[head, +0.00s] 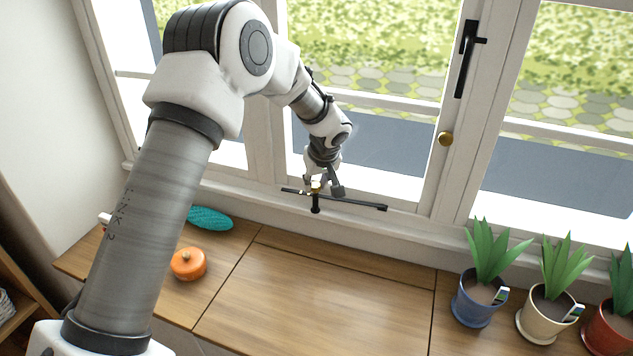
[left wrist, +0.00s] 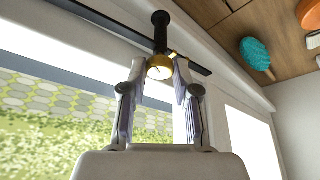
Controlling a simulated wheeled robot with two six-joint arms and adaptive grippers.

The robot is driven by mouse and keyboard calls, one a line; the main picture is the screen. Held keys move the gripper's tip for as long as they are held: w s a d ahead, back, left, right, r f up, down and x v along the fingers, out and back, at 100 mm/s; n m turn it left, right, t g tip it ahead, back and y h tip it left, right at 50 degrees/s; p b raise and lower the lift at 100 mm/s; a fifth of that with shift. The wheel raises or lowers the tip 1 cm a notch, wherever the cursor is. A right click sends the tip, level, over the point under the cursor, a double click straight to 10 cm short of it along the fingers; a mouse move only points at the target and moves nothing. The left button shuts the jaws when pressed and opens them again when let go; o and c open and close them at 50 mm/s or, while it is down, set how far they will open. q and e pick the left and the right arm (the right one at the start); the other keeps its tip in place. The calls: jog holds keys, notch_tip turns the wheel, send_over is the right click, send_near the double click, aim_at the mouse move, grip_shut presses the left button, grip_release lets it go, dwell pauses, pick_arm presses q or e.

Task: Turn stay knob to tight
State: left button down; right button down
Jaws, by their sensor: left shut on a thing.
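The stay knob (left wrist: 160,66) is a round brass knob with a pale face and a dark line across it. It sits on the black window stay (head: 352,203), a bar running along the bottom of the window frame. My left gripper (head: 322,187) is at the knob, and its two fingers lie on either side of it. In the left wrist view the gripper (left wrist: 158,72) is shut on the knob, with the fingertips at its sides. A black round-ended post (left wrist: 160,20) stands just beyond the knob. My right gripper is not in view.
The wooden counter (head: 318,300) below the window is mostly clear. An orange round object (head: 188,264) and a teal brush (head: 211,218) lie at its left. Potted plants in blue (head: 478,308), cream (head: 541,320) and red (head: 606,335) pots stand at right. A black window handle (head: 465,58) is above.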

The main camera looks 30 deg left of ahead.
pick_arm(q)
jog(key=m, duration=0.1)
jog(key=m+p, duration=0.1)
jog(key=m, duration=0.1)
jog(key=shift+s+a+r+t+h, duration=0.1)
jog(key=shift+a+r+t+h, duration=0.05)
jog(key=shift+t+h, duration=0.25)
jog(key=m+p, duration=0.2)
jog(key=m+h+p, duration=0.1)
jog(key=p, duration=0.2)
jog(key=m+h+p, duration=0.1)
jog(key=m+p, duration=0.1)
jog(key=p, duration=0.1)
jog(key=shift+s+a+r+m+t, duration=0.1)
jog(key=shift+a+r+m+t, duration=0.05)
jog(key=shift+r+m+t, duration=0.2)
jog(key=shift+f+m, duration=0.25)
jog(key=shift+m, duration=0.1)
jog(key=shift+f+m+h, duration=0.2)
jog(key=shift+m+h, duration=0.1)
jog(key=shift+a+f+m+b, duration=0.1)
jog(key=shift+f+m+b, duration=0.15)
jog(key=shift+m, duration=0.35)
jog(key=shift+r+m+h+b, duration=0.15)
jog(key=shift+m+h+b, duration=0.25)
jog(key=shift+m+b, duration=0.2)
